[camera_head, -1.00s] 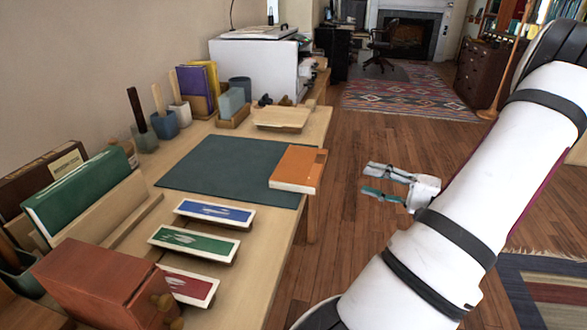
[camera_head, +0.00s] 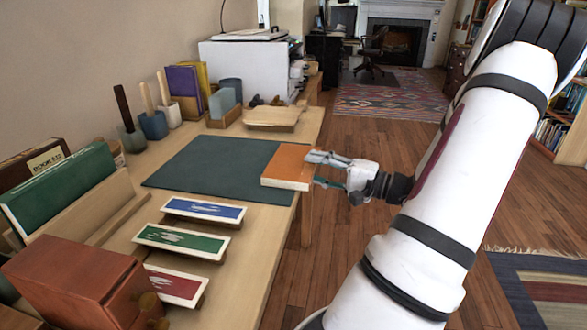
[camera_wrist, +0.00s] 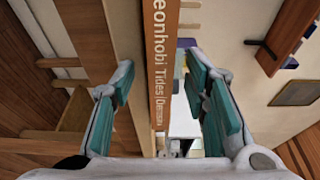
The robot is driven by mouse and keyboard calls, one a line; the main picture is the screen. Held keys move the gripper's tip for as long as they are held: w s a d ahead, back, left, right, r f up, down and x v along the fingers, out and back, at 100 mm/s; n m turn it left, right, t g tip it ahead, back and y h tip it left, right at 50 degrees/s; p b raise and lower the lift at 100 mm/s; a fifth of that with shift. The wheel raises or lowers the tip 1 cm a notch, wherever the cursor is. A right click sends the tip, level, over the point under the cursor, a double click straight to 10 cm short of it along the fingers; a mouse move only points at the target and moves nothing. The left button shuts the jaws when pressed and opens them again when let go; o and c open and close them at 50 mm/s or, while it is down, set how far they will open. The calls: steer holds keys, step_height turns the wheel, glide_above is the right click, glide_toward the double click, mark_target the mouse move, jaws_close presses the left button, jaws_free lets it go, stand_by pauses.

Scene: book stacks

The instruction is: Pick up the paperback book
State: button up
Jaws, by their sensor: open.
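The paperback book (camera_head: 287,166) is orange with pale page edges. It lies flat on the dark green mat (camera_head: 205,170) at the table's right edge, its right end by the edge. My gripper (camera_head: 312,169) is open at the book's right side, one finger level with its top and one lower.
Three paint-topped blocks, blue (camera_head: 203,209), green (camera_head: 181,241) and red (camera_head: 174,286), sit on the table (camera_head: 240,275) in front of the mat. A red-brown box (camera_head: 70,285) and a green book (camera_head: 60,190) stand at left. Free floor (camera_head: 340,225) lies right of the table.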

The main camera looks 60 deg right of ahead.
steer(key=shift+w, duration=0.1)
jaws_close()
steer(key=shift+r, duration=0.15)
steer(key=s+a+r+p, duration=0.2)
steer(key=s, duration=0.5)
steer(key=s+a+r+p, duration=0.2)
steer(key=s+a+p, duration=0.1)
steer(key=s, duration=0.5)
steer(key=shift+r, duration=0.4)
steer(key=shift+s, duration=0.15)
